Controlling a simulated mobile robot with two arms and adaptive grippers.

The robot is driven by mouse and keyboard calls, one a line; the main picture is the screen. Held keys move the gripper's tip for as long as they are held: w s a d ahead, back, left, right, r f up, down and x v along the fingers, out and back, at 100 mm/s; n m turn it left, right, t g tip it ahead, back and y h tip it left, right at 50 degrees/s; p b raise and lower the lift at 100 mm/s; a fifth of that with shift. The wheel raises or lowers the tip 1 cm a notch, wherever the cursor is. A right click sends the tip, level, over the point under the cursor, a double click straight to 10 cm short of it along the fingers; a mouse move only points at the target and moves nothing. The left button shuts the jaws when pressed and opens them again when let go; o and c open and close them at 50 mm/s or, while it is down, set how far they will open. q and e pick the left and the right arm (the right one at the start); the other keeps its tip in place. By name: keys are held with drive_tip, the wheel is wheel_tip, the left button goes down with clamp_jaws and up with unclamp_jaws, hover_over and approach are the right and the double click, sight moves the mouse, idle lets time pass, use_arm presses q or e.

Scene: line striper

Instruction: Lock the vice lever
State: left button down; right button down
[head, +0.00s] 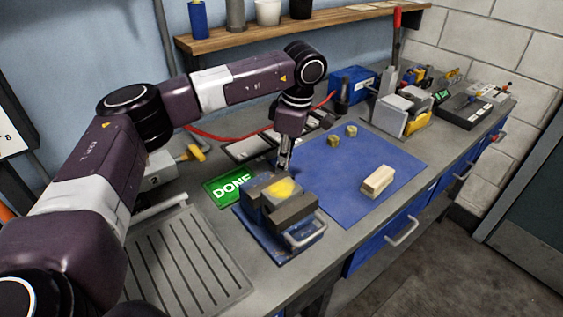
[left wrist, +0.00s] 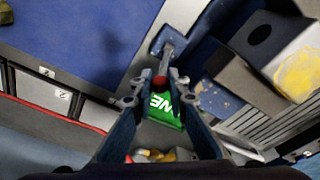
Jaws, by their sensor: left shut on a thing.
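The vice (head: 284,257) stands on the bench near the front edge, with a blue base and grey jaws. A block with a yellow patch (head: 284,188) sits between its jaws. The same block shows at the right of the left wrist view (left wrist: 300,72). The vice lever (left wrist: 168,58) is a short grey bar with a red knob, beside the vice's blue base. My left gripper (left wrist: 160,86) is shut on the lever at its red knob. In the head view my left gripper (head: 284,160) points down behind the vice and hides the lever. My right gripper is out of view.
A green DONE sign (head: 226,190) lies left of the vice. A blue mat (head: 345,205) to the right holds a wooden block (head: 377,181) and two small brass-coloured pieces. A slotted grey tray (head: 185,265) is at the front left. Machines stand farther right.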

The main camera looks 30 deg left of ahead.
use_arm(q)
drive_tip(key=shift+s+d+r+t+y+b, duration=0.1)
drive_tip(key=shift+d+t+y+b, duration=0.25)
drive_tip(key=shift+y, duration=0.2)
drive_tip(key=shift+s+d+r+t+y+b, duration=0.1)
drive_tip(key=shift+d+t+y+b, duration=0.1)
drive_tip(key=shift+d+y, duration=0.3)
drive_tip(key=shift+s+d+t+y+b, duration=0.2)
drive_tip(key=shift+d+y+b, duration=0.1)
drive_tip(key=shift+y+b, duration=0.25)
drive_tip(key=shift+s+d+t+y+b, duration=0.15)
drive_tip(key=shift+d+y+b, duration=0.15)
drive_tip(key=shift+y, duration=0.4)
drive_tip(key=shift+r, duration=0.1)
drive_tip(key=c, duration=2.2)
unclamp_jaws()
drive_tip(key=shift+o, duration=0.2)
